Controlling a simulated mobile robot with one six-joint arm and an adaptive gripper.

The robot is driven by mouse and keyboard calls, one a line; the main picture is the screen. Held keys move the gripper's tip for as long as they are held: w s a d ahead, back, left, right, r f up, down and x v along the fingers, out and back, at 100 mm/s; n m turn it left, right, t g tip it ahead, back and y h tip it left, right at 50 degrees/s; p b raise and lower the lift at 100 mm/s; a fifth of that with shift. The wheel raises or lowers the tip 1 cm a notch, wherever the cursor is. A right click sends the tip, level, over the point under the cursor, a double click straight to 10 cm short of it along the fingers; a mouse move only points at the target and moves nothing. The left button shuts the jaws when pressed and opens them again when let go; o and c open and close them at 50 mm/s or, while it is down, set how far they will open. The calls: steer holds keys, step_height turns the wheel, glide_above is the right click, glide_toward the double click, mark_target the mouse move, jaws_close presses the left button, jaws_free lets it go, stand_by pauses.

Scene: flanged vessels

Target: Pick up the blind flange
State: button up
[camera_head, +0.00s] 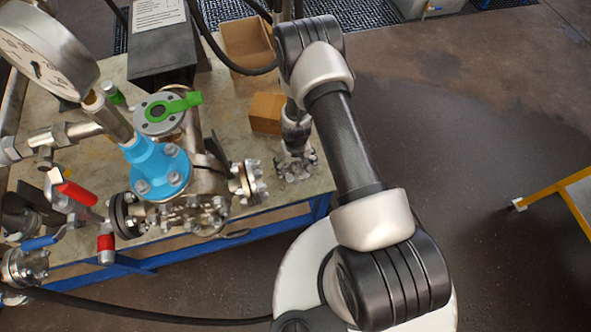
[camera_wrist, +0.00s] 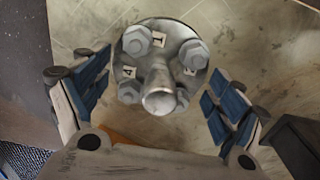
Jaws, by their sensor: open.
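The blind flange (camera_wrist: 148,68) is a round grey metal disc with large hex bolts, small number tags and a knob standing up from its middle. In the wrist view it sits upper middle, between the two blue-padded fingers of my gripper (camera_wrist: 158,100). The fingers are open, with a gap on both sides of it. In the head view the flange (camera_head: 296,168) lies near the right end of the table, with my gripper (camera_head: 296,128) pointing down just above it. The fingertips are too small there to tell whether they touch anything.
The worn table (camera_head: 225,125) has a blue frame. Left of the flange stands a vessel with a blue neck (camera_head: 158,170), a green-handled flange (camera_head: 160,112), a gauge (camera_head: 45,50) and red-handled valves. An open cardboard box (camera_head: 247,45) and a small carton (camera_head: 266,112) are close by.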

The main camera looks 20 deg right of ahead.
steer(key=shift+c, duration=0.3)
steer(key=c, duration=1.1)
steer(key=shift+r, duration=0.1)
steer(key=shift+c, duration=0.2)
